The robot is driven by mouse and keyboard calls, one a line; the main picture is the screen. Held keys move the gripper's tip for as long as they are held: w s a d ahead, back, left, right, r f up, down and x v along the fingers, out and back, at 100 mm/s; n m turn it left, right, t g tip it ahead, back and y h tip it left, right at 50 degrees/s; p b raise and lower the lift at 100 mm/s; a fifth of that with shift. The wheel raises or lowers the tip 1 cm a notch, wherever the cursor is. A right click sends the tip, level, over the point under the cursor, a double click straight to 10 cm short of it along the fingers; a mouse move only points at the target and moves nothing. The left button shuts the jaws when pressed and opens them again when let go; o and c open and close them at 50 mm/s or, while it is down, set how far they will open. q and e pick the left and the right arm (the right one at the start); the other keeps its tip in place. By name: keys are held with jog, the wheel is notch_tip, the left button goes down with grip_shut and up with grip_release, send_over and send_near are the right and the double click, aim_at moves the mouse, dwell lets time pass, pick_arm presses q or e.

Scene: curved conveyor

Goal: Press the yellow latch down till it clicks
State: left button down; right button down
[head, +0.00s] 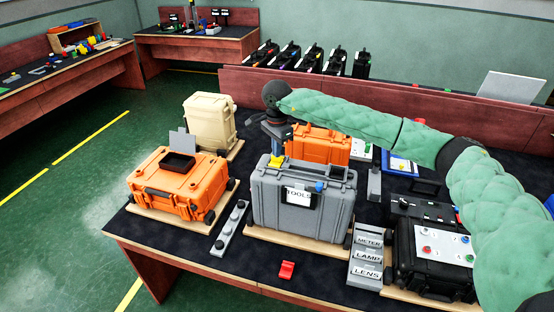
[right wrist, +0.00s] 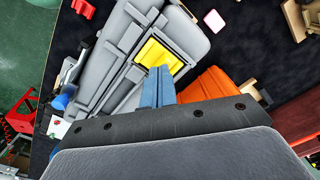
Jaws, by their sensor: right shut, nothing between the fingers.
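The yellow latch (head: 277,161) sits on the top edge of the grey case (head: 262,205), near its left end. The case stands upright with a TOOLS label and a blue latch (head: 319,187) on its front. In the right wrist view the yellow latch (right wrist: 160,55) lies in a slot of the grey case (right wrist: 115,45). My right gripper (right wrist: 158,85) is shut and empty, its blue-grey fingertips at the latch's edge; I cannot tell whether they touch. In the head view my right gripper (head: 274,132) hangs over the case from the right arm. My left gripper is not in view.
An orange case (head: 165,185) stands left and another orange case (head: 325,147) behind the grey one. A beige case (head: 210,122) is at the back. A black case (head: 437,240) and label blocks (head: 368,242) stand right. A red piece (head: 287,270) lies in front.

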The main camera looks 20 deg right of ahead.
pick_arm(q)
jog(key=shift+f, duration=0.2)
pick_arm(e)
jog(key=shift+s+f, duration=0.15)
jog(key=shift+f, duration=0.35)
jog(key=shift+s+f, duration=0.15)
jog(key=shift+f, duration=0.35)
jog(key=shift+w+r, duration=0.2)
jog(key=shift+r, duration=0.5)
jog(key=shift+w+r, duration=0.2)
jog(key=shift+r, duration=0.5)
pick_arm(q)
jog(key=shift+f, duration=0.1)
pick_arm(e)
jog(key=shift+r, duration=1.65)
